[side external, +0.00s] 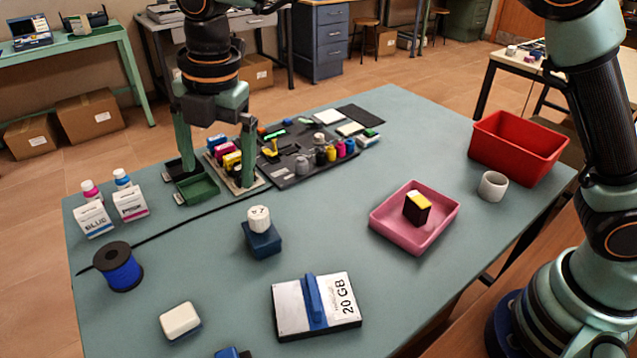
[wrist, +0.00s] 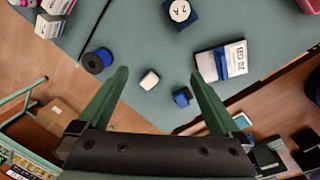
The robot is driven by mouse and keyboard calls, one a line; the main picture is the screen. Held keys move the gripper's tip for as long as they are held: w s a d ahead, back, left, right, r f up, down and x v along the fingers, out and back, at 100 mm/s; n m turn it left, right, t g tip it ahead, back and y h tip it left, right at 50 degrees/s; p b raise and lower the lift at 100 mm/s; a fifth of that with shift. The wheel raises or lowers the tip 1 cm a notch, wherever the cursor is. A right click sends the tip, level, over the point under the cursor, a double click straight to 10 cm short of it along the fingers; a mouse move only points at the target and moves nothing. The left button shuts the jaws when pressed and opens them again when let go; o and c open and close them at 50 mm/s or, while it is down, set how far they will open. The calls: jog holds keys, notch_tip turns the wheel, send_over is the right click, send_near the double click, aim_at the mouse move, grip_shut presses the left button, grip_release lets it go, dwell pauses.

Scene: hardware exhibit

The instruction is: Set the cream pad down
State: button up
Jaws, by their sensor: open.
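The cream pad (side external: 180,319) is a small rounded block lying on the grey-green table (side external: 370,130) at the front left in the side view. In the wrist view the pad (wrist: 149,80) shows between the two fingers, well beyond them and apart from both. My gripper (side external: 217,178) is open and empty, its green fingers wide apart and pointing down. In the side view it overlaps the small dark-green trays (side external: 197,189), and its exact height is unclear. In the wrist view my gripper (wrist: 160,73) has nothing between its fingertips in contact.
Around the pad are a blue spool (side external: 118,268), a blue block (side external: 262,242) with a white piece on top, a "20 GB" box (side external: 340,302) and a small blue object (wrist: 181,97). A pink tray (side external: 384,232) and red bin (side external: 517,150) stand at right.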

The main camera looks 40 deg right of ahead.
jog(key=s+d+r+m+t, duration=0.1)
jog(key=s+d+r+m, duration=0.15)
jog(key=d+m, duration=0.5)
jog(key=s+d+r+m+t, duration=0.1)
jog(key=d+r+m, duration=0.35)
jog(key=d, duration=0.55)
jog(key=s+d+f+m+t+h, duration=0.1)
jog(key=s+d+f+m, duration=0.4)
jog(key=s+d+m, duration=0.5)
jog(key=d+m+t, duration=0.1)
jog(key=d+m, duration=0.2)
jog(key=shift+s+m, duration=0.2)
jog(key=shift+m, duration=0.2)
